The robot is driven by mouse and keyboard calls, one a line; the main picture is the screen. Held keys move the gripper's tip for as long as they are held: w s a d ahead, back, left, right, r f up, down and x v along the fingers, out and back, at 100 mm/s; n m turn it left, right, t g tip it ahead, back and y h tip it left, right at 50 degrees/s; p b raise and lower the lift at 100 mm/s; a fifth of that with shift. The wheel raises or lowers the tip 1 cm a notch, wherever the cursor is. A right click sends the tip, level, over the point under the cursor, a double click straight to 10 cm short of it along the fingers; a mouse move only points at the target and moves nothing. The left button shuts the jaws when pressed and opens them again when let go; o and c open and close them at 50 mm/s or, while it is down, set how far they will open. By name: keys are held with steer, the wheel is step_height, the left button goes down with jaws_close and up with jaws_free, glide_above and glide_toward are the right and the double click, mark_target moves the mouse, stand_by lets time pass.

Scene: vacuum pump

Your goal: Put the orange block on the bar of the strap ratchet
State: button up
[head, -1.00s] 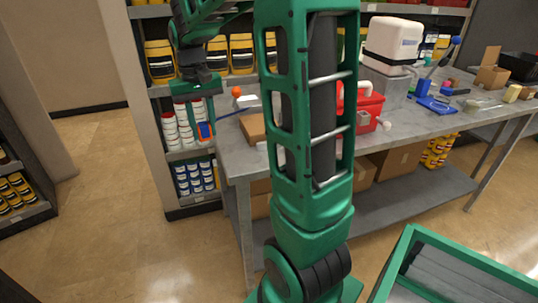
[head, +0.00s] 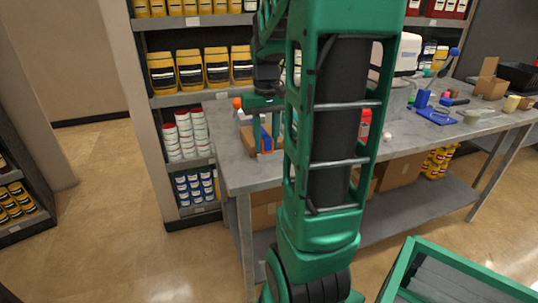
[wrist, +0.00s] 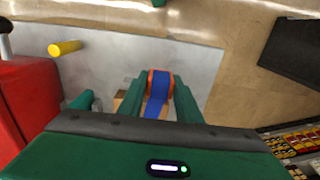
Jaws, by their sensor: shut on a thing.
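My gripper (head: 264,138) is shut on an orange block (head: 259,139) with a blue face, over the near left end of the grey table. The block also shows in the wrist view (wrist: 160,84), between my green fingers, with orange edges on both sides of the blue. A cardboard box (head: 247,142) stands close beside or under it; I cannot tell whether they touch. I cannot surely pick out the strap ratchet. A blue item (head: 436,114) and a lever with a blue ball end lie farther right on the table. My arm hides the middle of the table.
The grey table (head: 240,177) runs to the right. A red case (wrist: 28,98) and a yellow cylinder (wrist: 64,48) are left in the wrist view. An orange-tipped item (head: 237,103) stands near the table's left edge. Shelves of yellow containers (head: 190,70) are behind. A green-edged bin (head: 450,265) is front right.

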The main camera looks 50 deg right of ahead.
steer(key=d+f, duration=0.1)
steer(key=d, duration=0.2)
steer(key=shift+f, duration=0.4)
steer(key=shift+d+f, duration=0.1)
steer(key=shift+f, duration=1.95)
steer(key=o, duration=1.2)
steer(key=shift+f, duration=0.1)
step_height(320, 180, up, 11)
steer(key=s+a+f, duration=0.2)
steer(key=s+a, duration=0.2)
steer(key=a, duration=0.1)
steer(key=s+a+f, duration=0.3)
steer(key=s+a, duration=0.2)
steer(key=a, duration=0.1)
steer(key=s+a+f, duration=0.2)
steer(key=s+a, duration=0.2)
steer(key=a, duration=0.2)
steer(key=shift+s+a+f, duration=0.1)
steer(key=shift+s+f, duration=0.3)
